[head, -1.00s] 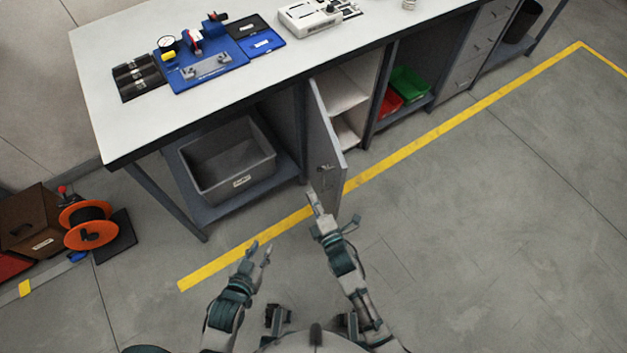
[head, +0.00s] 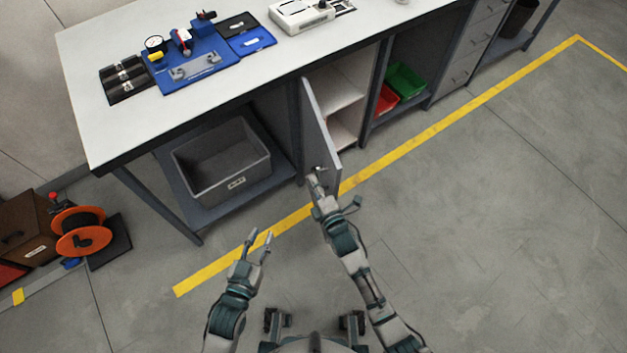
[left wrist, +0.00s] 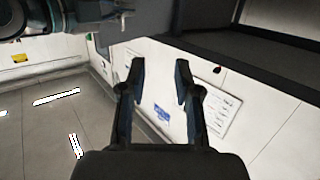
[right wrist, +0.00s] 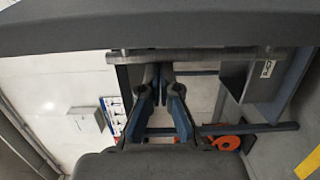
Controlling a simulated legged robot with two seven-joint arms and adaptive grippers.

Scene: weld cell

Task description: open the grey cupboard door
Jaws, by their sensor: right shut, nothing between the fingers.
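The grey cupboard door (head: 319,130) stands well open in the head view, swung out from the bench front, with the shelves behind it showing. My right gripper (head: 317,176) is at the door's outer face, close by the small handle (head: 320,168). In the right wrist view its fingers (right wrist: 160,78) are together and empty, at a horizontal grey bar below a wide grey panel; whether they touch the bar I cannot tell. My left gripper (head: 259,236) is open and empty over the floor, left of the door; its spread fingers show in the left wrist view (left wrist: 160,75).
The workbench (head: 110,130) carries a blue fixture board (head: 205,75). A grey bin (head: 225,165) sits on the lower shelf left of the door. Red (head: 386,99) and green (head: 405,80) bins stand right of the cupboard. Floor at right is clear.

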